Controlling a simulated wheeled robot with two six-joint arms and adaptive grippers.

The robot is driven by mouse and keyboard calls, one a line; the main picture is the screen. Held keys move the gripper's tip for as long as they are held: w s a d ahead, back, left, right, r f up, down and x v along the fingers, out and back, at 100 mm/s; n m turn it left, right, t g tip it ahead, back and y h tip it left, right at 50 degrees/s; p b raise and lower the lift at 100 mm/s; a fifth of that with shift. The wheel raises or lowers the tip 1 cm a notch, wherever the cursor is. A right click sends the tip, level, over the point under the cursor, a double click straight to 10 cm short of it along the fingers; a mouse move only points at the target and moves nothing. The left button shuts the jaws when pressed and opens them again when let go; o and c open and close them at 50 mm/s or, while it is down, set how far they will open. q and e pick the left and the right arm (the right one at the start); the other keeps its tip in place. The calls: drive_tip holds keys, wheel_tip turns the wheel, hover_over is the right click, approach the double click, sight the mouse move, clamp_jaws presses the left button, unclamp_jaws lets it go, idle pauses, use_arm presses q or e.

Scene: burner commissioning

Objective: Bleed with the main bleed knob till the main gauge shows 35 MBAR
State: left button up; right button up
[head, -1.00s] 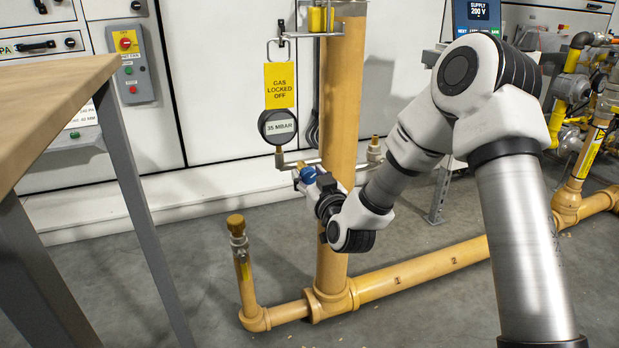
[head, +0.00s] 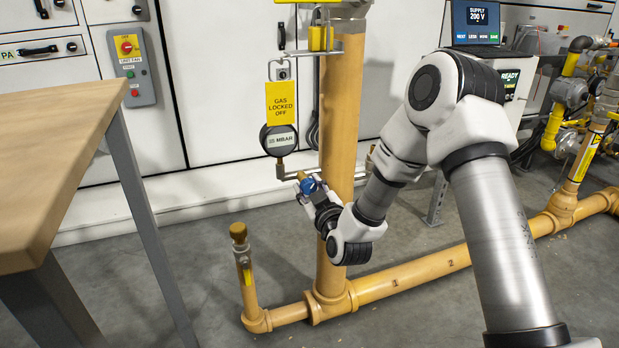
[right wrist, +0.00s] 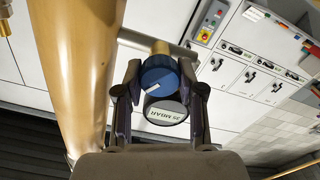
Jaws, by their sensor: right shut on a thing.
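The main gauge (head: 279,139) is a dark round dial with a pale label, on a thin pipe beside the yellow vertical pipe (head: 341,110). Its label ends in "5 MBAR"; the first digit is hard to read. It also shows tilted in the right wrist view (right wrist: 166,112). The main bleed knob (head: 309,186) is blue, just below the gauge. In the right wrist view the knob (right wrist: 158,77), with a white mark, sits between both fingers. My right gripper (head: 311,188) is shut on it. My left gripper is not in view.
A yellow "GAS LOCKED OFF" tag (head: 282,103) hangs above the gauge. A wooden table (head: 55,150) stands at the left. A capped yellow stub pipe (head: 246,275) rises below the knob, and a horizontal yellow pipe (head: 430,264) runs right along the floor.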

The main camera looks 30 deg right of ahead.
drive_tip(key=n+p, duration=0.4)
drive_tip(key=p, duration=0.1)
drive_tip(key=shift+r+n, duration=0.25)
drive_tip(key=shift+n, duration=0.05)
drive_tip(key=shift+f+n+p, duration=0.25)
drive_tip(key=shift+n+p, duration=0.95)
drive_tip(key=o, duration=1.2)
drive_tip(key=shift+c, duration=0.2)
drive_tip(key=v, duration=1.2)
